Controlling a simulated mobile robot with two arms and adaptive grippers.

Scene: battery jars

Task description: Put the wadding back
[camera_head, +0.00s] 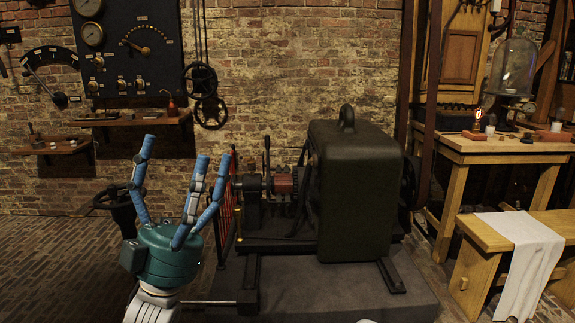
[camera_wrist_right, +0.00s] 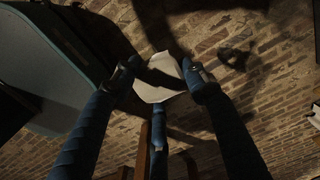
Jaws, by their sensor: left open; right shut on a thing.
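A white, flat-looking piece, apparently the wadding (camera_wrist_right: 152,92), is between the blue fingers of my right gripper (camera_wrist_right: 160,76) in the right wrist view. Two fingers close on it from left and right; a third finger is below it. Part of it lies in dark shadow. My left gripper (camera_head: 180,180) is in the head view, pointing up with its three blue fingers spread, open and empty. It is in front of the machine, at lower left. My right gripper does not show in the head view.
A large dark green machine cover (camera_head: 352,190) stands on a low plinth (camera_head: 365,295) in the middle. At right are a wooden table (camera_head: 485,147) with a glass bell jar (camera_head: 513,70), and a bench (camera_head: 480,232) draped with a white cloth (camera_head: 528,255). Brick floor is clear at left.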

